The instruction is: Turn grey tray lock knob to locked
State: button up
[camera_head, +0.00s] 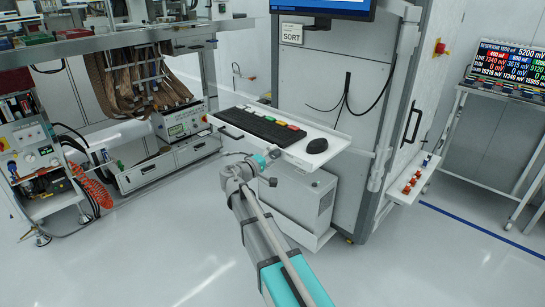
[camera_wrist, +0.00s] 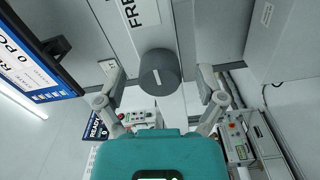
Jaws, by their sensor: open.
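My gripper (camera_wrist: 161,82) is open, with one finger left and one right of the knob in the picture. I see no finger clearly touching it. In the head view my arm's end is by the front edge of the keyboard tray (camera_head: 322,139), and I cannot pick out the knob there.
A keyboard (camera_head: 260,127) and a mouse (camera_head: 317,145) lie on the tray. A monitor (camera_head: 330,8) is above it. A grey cabinet (camera_head: 300,195) stands below. A small shelf with red items (camera_head: 411,183) is at the right. Open floor lies in front.

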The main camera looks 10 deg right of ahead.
jog(key=shift+a, duration=0.1)
jog(key=v, duration=1.2)
dwell(0.4)
jog(key=s+d+f+m+g+y, duration=0.4)
jog(key=s+d+f+g+y, duration=0.45)
jog(key=s+d+f, duration=0.55)
jog(key=s+a+f+m+g+y, duration=0.1)
jog(key=s+a+f+y, duration=0.1)
jog(key=s+y, duration=0.15)
jog(key=s+a+f+g+y, duration=0.1)
jog(key=s+a+f+y, duration=0.1)
jog(key=s+f+y, duration=0.15)
notch_tip(320, 180, up, 29)
jog(key=p, duration=2.8)
jog(key=shift+s+d+r+h, duration=0.15)
jog(key=shift+s+h, duration=0.1)
jog(key=shift+h, duration=0.2)
